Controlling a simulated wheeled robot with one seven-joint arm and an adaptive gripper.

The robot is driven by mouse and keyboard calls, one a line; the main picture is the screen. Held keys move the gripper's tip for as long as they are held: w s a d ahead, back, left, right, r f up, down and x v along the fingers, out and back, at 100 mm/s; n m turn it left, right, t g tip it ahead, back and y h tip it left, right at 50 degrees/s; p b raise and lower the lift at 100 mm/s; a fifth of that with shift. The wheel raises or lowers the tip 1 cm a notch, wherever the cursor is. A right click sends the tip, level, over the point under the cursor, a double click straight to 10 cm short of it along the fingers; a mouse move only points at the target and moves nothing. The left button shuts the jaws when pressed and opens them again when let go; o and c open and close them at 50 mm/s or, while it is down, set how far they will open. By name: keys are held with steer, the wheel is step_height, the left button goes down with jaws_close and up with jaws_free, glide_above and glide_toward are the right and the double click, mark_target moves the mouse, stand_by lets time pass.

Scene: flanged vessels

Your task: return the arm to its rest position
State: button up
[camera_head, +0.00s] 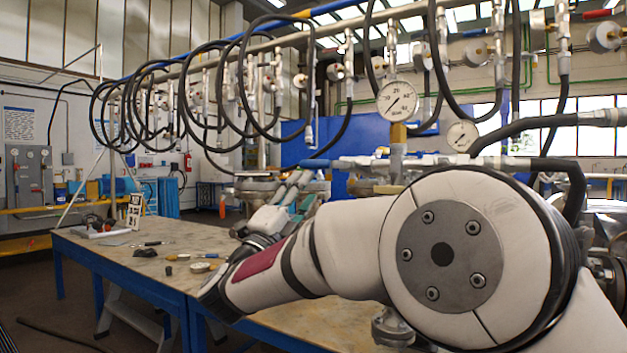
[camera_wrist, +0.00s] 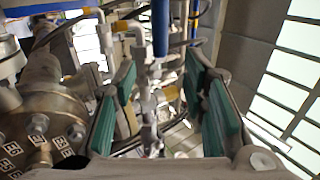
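My white arm fills the lower right of the head view, bent at a large round joint, with the forearm running left over the workbench (camera_head: 150,262). My gripper (camera_head: 298,188) is beyond the forearm, partly hidden, near the flanged vessels (camera_head: 375,187). In the wrist view my gripper (camera_wrist: 165,92) shows two fingers with green pads standing well apart. It is open, and nothing is held between the pads. Metal valves and fittings (camera_wrist: 148,105) show behind the gap; I cannot tell how far off they are.
A pressure gauge (camera_head: 397,100) stands on the vessel piping behind my arm. Black hoses (camera_head: 248,85) hang from an overhead pipe. Small tools (camera_head: 147,252) lie on the bench's left part. In the wrist view a bolted flange (camera_wrist: 45,125) with tags is close on the left.

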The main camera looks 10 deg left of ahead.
steer(key=shift+v, duration=0.9)
